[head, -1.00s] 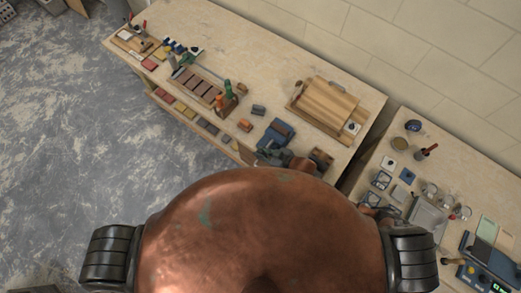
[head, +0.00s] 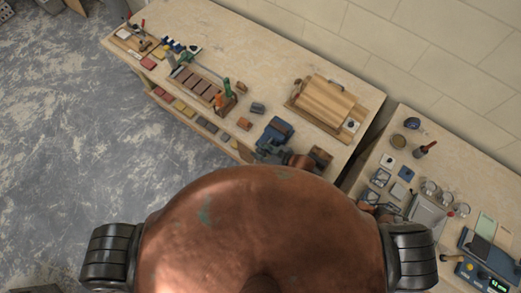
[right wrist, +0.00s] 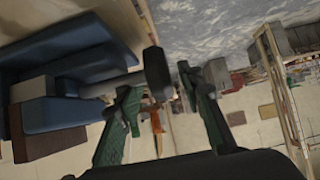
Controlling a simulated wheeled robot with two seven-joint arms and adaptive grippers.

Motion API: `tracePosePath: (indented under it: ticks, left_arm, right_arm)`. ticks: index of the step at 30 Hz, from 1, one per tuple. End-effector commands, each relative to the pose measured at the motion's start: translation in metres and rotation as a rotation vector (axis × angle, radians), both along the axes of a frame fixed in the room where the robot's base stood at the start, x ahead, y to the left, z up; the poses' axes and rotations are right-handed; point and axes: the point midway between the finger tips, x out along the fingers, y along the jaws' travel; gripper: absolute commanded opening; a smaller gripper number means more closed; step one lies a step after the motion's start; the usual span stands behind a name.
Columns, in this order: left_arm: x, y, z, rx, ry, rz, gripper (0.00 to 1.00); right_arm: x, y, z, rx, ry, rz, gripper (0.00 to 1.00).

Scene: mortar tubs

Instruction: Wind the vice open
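The blue vice (head: 276,131) stands at the bench's front edge, at the near right end. In the right wrist view the vice (right wrist: 72,65) fills the left side. Its grey screw bar (right wrist: 112,84) runs right to a dark end piece (right wrist: 157,73). My right gripper (head: 268,156) is beside the front of the vice. In the wrist view the green fingers of my right gripper (right wrist: 158,92) stand apart, with the dark end piece showing between their tips. I cannot tell whether they touch it. My left gripper is not in view.
A tool rack (head: 200,84) and small coloured blocks lie to the left. A second bench (head: 450,180) on the right is crowded. The floor (head: 90,130) is clear.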

Motion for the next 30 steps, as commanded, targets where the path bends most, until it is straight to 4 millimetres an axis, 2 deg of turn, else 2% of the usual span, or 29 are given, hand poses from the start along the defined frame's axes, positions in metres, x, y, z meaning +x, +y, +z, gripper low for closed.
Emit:
tracePosePath:
  ticks: [5, 21, 30]
  left_arm:
    - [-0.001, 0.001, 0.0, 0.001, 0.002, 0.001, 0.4]
    - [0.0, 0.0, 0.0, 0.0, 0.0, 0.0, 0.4]
    - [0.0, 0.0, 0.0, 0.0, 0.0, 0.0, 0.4]
  right_arm:
    - [-0.005, -0.007, 0.005, -0.001, 0.001, 0.0, 0.34]
    - [-0.052, -0.072, 0.062, -0.001, 0.001, -0.001, 0.34]
    - [-0.058, -0.079, 0.07, 0.0, 0.0, -0.001, 0.34]
